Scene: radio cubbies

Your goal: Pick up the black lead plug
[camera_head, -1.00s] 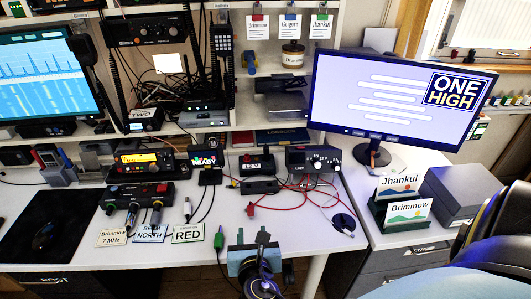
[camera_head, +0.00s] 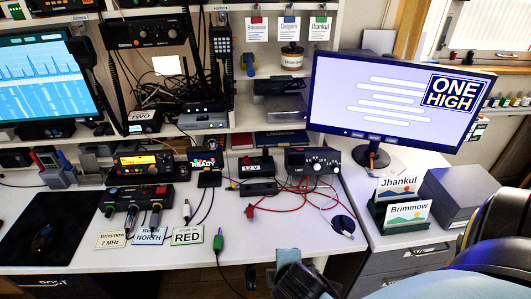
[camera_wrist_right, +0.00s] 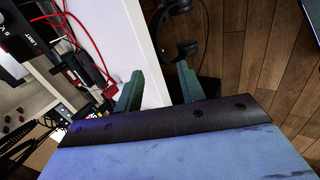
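I cannot tell for sure which piece is the black lead plug. Several plugs (camera_head: 155,217) sit at the front of a black switch box (camera_head: 140,196). My right gripper (camera_head: 288,256) is at the desk's front edge, right of the green plug. In the right wrist view (camera_wrist_right: 161,84) its fingers are apart with nothing between them. My left gripper is out of view.
Red leads (camera_head: 290,203) curl across the desk before a power supply (camera_head: 313,160). Headphones (camera_wrist_right: 185,45) hang beneath the desk edge. A monitor (camera_head: 395,95) and a card holder (camera_head: 402,213) stand to the right. The front middle of the desk is mostly clear.

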